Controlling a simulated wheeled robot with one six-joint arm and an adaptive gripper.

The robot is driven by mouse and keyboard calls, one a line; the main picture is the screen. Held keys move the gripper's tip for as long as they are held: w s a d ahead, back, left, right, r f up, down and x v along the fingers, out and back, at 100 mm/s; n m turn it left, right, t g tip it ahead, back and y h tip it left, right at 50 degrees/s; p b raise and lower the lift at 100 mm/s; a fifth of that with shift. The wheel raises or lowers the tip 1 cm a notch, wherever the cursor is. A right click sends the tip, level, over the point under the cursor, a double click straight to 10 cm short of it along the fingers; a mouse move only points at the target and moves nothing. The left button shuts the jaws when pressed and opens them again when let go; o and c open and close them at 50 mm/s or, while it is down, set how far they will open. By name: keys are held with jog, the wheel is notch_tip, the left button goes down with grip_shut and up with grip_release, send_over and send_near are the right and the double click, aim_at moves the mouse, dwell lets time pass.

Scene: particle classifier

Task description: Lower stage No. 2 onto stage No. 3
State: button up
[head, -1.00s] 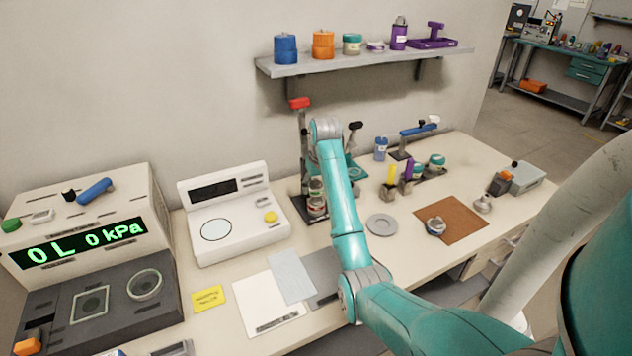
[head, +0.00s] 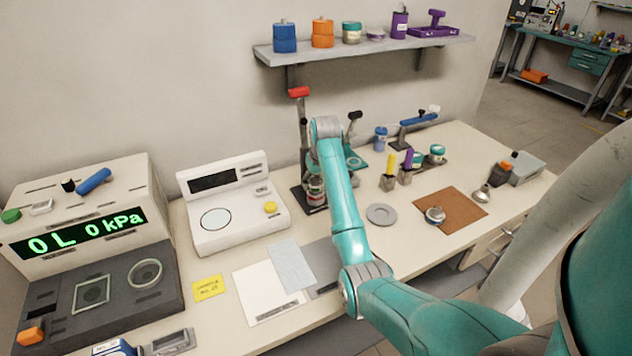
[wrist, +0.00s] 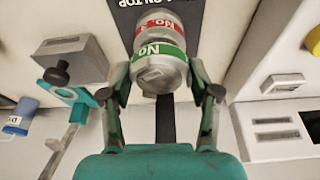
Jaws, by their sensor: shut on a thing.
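Stage No. 2 is the metal cylinder with a green band (wrist: 160,66) in the wrist view; its band shows "No." and the digit is not readable. My gripper (wrist: 160,80) is shut on it, one finger on each side. Stage No. 3 (wrist: 160,25), with a red band, stands just beyond it, nearly in line. I cannot tell whether the two touch or a small gap is left. In the head view the metal stages (head: 316,190) show beside my forearm at the stand, and my gripper is hidden behind my arm.
A stand with a red top (head: 299,92) rises beside the stages. A white balance-like instrument (head: 230,205) is to the left. A grey dish (head: 381,214) and a brown mat (head: 450,210) lie to the right. The shelf (head: 365,48) hangs above.

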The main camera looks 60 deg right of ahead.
jog(key=shift+f, duration=0.5)
dwell(0.8)
jog(key=o, duration=1.3)
jog(key=v, duration=0.7)
jog(key=shift+r, duration=0.3)
jog(key=shift+f, duration=0.1)
